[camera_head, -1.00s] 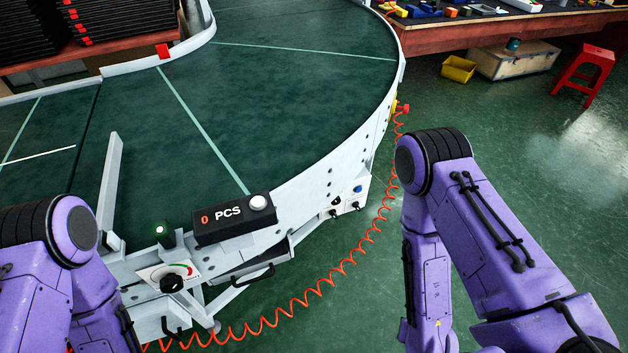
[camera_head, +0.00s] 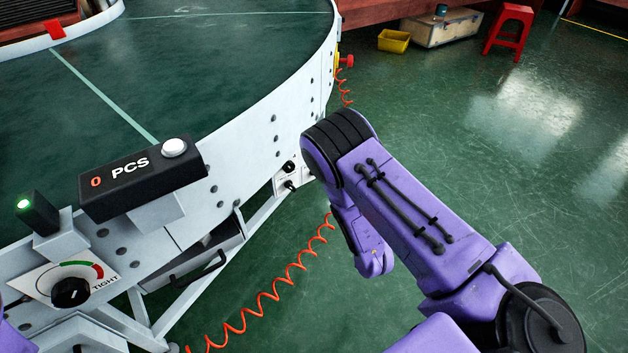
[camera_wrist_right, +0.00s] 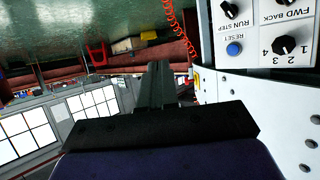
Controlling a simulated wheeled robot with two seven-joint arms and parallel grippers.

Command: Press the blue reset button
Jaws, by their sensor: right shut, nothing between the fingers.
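The blue reset button (camera_wrist_right: 233,48) shows in the right wrist view, on a white control panel (camera_wrist_right: 247,54) under the upside-down label RESET. My right gripper (camera_wrist_right: 159,76) is shut and empty, its dark fingers to the left of the panel in that view and apart from the button. In the head view, part of the control panel (camera_head: 285,182) shows on the conveyor's side, just left of my right arm, which hides the button. My right fingers are hidden there. My left gripper is out of view.
The panel also carries black knobs (camera_wrist_right: 284,45). The curved conveyor (camera_head: 235,85) fills the left, with a counter box (camera_head: 140,178) and a tension dial (camera_head: 70,284). A red coiled hose (camera_head: 290,275) hangs beside it. The floor at right is open, with a red stool (camera_head: 509,28) far back.

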